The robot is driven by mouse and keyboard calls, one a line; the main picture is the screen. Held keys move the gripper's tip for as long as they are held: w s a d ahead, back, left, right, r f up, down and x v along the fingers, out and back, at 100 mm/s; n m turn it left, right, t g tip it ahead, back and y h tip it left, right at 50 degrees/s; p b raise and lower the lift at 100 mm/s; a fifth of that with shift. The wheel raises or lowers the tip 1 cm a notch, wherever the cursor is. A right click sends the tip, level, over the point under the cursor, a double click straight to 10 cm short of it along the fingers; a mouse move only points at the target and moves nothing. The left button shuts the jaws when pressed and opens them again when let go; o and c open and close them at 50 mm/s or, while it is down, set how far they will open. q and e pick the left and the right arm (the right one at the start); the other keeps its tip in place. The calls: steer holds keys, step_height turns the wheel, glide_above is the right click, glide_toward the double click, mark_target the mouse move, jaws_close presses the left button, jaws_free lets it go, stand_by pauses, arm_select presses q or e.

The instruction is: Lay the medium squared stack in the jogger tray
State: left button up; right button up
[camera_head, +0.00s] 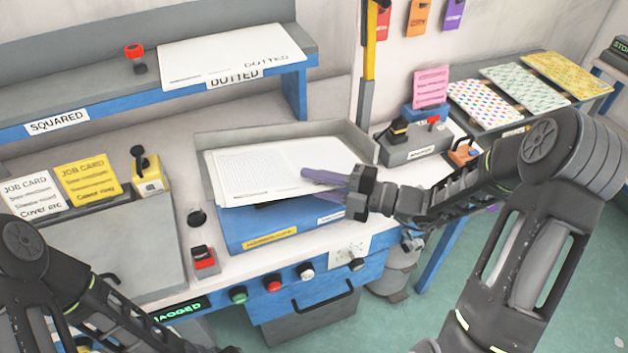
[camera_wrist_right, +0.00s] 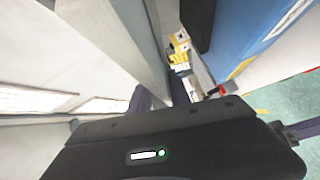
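A white sheet stack with a fine ruled pattern (camera_head: 265,172) lies over the jogger tray (camera_head: 290,132), which has low grey walls and a blue front. The stack's front edge overhangs the blue front, and I cannot tell whether the stack rests fully on the tray floor. My right gripper (camera_head: 326,184) is at the stack's front right, one purple finger above the sheets and one below, shut on that edge. In the right wrist view a pale slab (camera_wrist_right: 115,35) runs between its purple fingers. My left arm shows at the lower left; its gripper is out of view.
The shelf above has an empty place labelled SQUARED (camera_head: 57,122) and a stack labelled DOTTED (camera_head: 232,55). A red switch (camera_head: 204,260) stands left of the tray. A grey device (camera_head: 415,142) stands to the right. Patterned sheets (camera_head: 515,85) lie on the right table.

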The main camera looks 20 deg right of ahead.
steer(key=shift+o, duration=0.7)
steer(key=shift+f, duration=0.1)
steer(key=shift+s+d, duration=0.3)
steer(key=shift+d, duration=0.15)
steer(key=b+v, duration=0.1)
steer(key=v, duration=0.5)
steer(key=shift+s+d, duration=0.25)
steer(key=shift+d, duration=0.05)
